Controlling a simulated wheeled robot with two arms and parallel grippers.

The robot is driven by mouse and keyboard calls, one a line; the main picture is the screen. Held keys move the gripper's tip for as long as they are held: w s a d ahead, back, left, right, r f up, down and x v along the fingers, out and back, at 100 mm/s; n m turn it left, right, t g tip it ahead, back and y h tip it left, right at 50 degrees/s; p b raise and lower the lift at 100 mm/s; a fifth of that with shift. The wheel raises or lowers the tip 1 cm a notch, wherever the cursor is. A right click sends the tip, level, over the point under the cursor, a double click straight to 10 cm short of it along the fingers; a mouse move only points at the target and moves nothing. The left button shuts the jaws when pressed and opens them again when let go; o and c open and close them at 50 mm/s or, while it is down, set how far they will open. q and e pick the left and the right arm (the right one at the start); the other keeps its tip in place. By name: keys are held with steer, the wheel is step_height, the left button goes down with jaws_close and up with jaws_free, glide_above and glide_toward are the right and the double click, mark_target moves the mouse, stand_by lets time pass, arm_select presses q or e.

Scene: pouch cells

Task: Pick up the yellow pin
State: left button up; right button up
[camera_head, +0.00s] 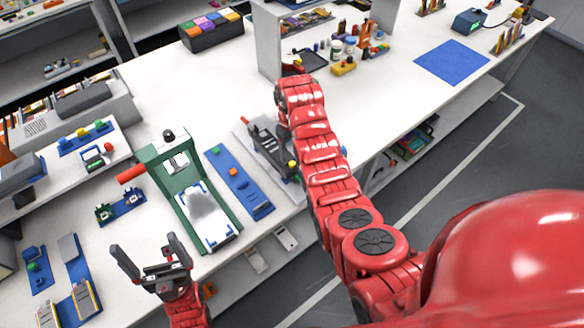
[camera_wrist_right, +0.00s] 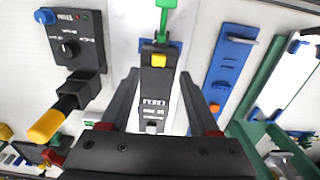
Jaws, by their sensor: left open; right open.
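A small yellow piece (camera_wrist_right: 160,61), which looks like the yellow pin, sits on the far end of a black fixture (camera_wrist_right: 154,95) in the right wrist view. A small yellow spot (camera_head: 291,164) shows by the same black fixture (camera_head: 268,148) in the head view. My right gripper (camera_wrist_right: 157,98) is open, with one finger on each side of the black fixture and nothing held. The yellow piece lies just beyond its fingertips. In the head view my right arm largely hides this gripper. My left gripper (camera_head: 149,250) is open and empty near the front edge of the table.
A blue strip with an orange block (camera_head: 233,170) and a green press with a red handle (camera_head: 159,163) stand left of the fixture. In the wrist view, a black control box (camera_wrist_right: 75,38) and a yellow-ended handle (camera_wrist_right: 47,126) are at left. A blue mat (camera_head: 452,62) lies at back right.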

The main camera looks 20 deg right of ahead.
mark_target(292, 162)
steer(key=shift+f+p, duration=0.25)
steer(key=shift+p, duration=0.25)
step_height(292, 162, down, 4)
steer(key=shift+w+d+r+p, duration=0.1)
steer(key=shift+r+p, duration=0.1)
steer(key=shift+p, duration=0.85)
steer(key=shift+f, duration=0.6)
jaws_close()
